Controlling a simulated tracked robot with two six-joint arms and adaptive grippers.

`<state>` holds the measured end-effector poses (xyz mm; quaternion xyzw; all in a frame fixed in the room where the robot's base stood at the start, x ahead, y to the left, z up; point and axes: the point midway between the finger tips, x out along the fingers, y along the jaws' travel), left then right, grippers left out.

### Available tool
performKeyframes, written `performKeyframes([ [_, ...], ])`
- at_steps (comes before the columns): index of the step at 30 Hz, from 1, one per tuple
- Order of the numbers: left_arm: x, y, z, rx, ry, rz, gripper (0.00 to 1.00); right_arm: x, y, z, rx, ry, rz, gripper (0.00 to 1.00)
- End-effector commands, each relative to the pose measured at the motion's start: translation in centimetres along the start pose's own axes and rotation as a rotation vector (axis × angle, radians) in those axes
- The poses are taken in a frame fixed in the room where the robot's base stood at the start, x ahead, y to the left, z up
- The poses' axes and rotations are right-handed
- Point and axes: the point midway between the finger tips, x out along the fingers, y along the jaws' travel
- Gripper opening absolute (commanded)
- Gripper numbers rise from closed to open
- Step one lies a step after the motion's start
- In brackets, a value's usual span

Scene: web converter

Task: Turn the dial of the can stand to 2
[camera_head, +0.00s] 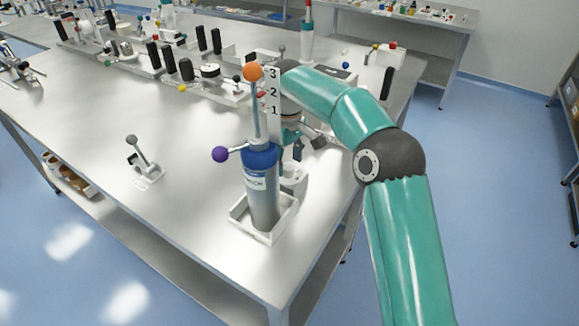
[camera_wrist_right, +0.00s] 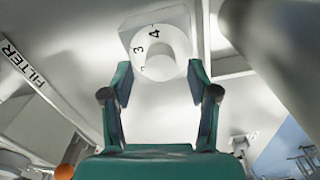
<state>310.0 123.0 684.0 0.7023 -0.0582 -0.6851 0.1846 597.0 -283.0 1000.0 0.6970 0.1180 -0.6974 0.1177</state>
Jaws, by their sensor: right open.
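The can stand (camera_head: 239,214) is a white tray-like base at the front right of the bench. It holds an upright grey-blue can (camera_head: 264,205) with a blue top. The white round dial (camera_wrist_right: 155,56) shows in the right wrist view, with 3 and 4 readable and another digit partly visible at its lower left. My right gripper (camera_wrist_right: 160,72) is open, its two teal fingers on either side of the dial's lower part. I cannot tell whether they touch it. In the head view the right gripper (camera_head: 303,143) is behind the can, partly hidden. My left gripper is not in view.
A rod with an orange ball (camera_head: 252,71) and a purple ball (camera_head: 220,154) stand out from the can's top. A scale marked 1, 2, 3 (camera_head: 272,92) rises behind. A small lever (camera_head: 139,152) is to the left. Machine parts (camera_head: 165,55) line the back. The bench's front left is clear.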

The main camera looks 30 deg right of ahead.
Motion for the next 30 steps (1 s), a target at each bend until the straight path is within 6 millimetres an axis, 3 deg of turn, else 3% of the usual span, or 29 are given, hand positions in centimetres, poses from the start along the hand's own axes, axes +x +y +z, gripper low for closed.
performKeyframes([
  [6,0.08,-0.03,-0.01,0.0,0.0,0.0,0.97,1.35,-0.02,0.04,-0.001,-0.001,0.0,0.6],
  [14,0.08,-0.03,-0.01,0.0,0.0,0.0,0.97,1.41,-0.03,0.01,-0.001,0.0,0.0,0.6],
  [24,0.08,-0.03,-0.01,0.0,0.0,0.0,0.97,1.39,-0.02,0.0,-0.001,0.0,0.001,0.03],
  [25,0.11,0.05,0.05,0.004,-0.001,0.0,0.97,1.4,0.7,0.31,0.004,0.0,0.001,0.0],
  [30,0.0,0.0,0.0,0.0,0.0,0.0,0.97,1.34,0.24,0.14,0.01,0.0,0.003,0.0],
])
